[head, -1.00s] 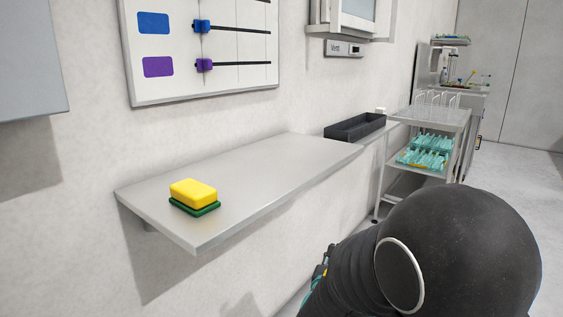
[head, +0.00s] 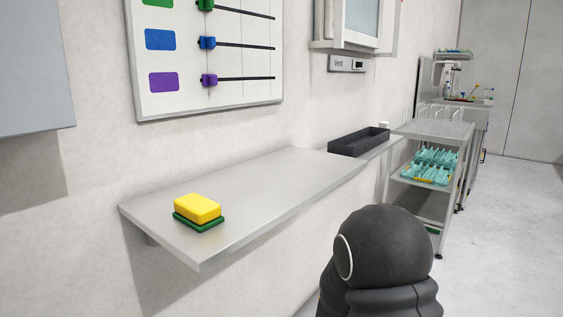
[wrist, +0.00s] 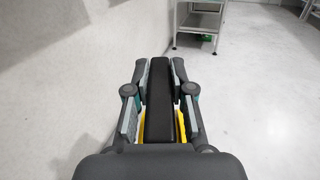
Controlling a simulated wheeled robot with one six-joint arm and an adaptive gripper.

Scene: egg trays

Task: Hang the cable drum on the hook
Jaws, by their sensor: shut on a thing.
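In the wrist view my gripper (wrist: 160,70) is shut on a long black thing with yellow showing at its lower sides. It looks like the cable drum (wrist: 158,112) seen edge-on. A finger lies along each side of it, and its near end is hidden behind my gripper's body. It is held above the pale floor. The head view shows only a dark, rounded part of my arm at the lower right; gripper and drum are out of sight there. I cannot make out the hook in either view.
A grey wall shelf (head: 265,190) carries a yellow sponge (head: 198,208) on a green base. A black tray (head: 358,141) stands beyond it. A metal cart (head: 440,131) with teal racks (head: 432,165) stands farther right. The floor (head: 500,235) at right is clear.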

